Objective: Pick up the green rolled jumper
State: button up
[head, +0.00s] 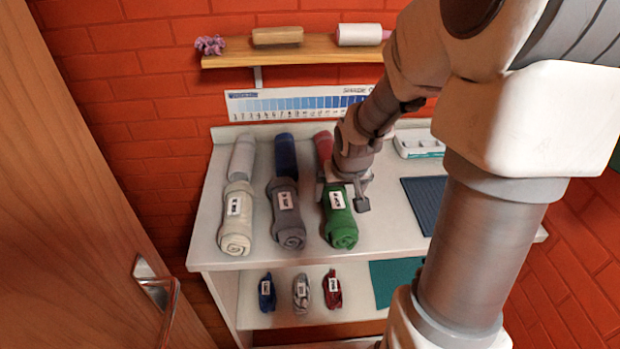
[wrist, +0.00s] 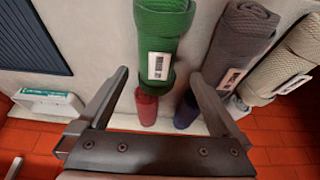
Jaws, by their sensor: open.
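The green rolled jumper (head: 341,218) lies at the front of the white shelf top, at the right end of the front row of rolls, with a white label on it. In the wrist view the green rolled jumper (wrist: 160,38) runs from the top edge down to between the fingertips. My gripper (head: 343,194) is open at the jumper's rear end and covers part of it in the head view. In the wrist view my gripper (wrist: 158,78) has its fingers spread either side of the roll, with gaps on both sides.
A grey roll (head: 287,215) and a cream roll (head: 237,220) lie left of the green one. Red (head: 323,146), navy (head: 286,155) and white (head: 242,157) rolls lie behind. A dark ribbed mat (head: 424,203) is to the right. A wooden wall shelf (head: 290,50) is above.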

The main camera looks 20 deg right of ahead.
aim_at(338, 204)
jog(key=x, duration=0.2)
jog(key=shift+w+f+b, duration=0.15)
jog(key=shift+f+b, duration=0.2)
jog(key=f+b, duration=0.1)
jog(key=f, duration=0.1)
jog(key=f+b, duration=0.1)
jog(key=f, duration=0.1)
jog(key=shift+w+d+f, duration=0.1)
jog(key=shift+w+f, duration=0.15)
jog(key=shift+w+d+f+b, duration=0.1)
jog(key=shift+w+f+b, duration=0.1)
jog(key=shift+f+b, duration=0.1)
jog(key=shift+r, duration=0.1)
jog(key=c, duration=1.3)
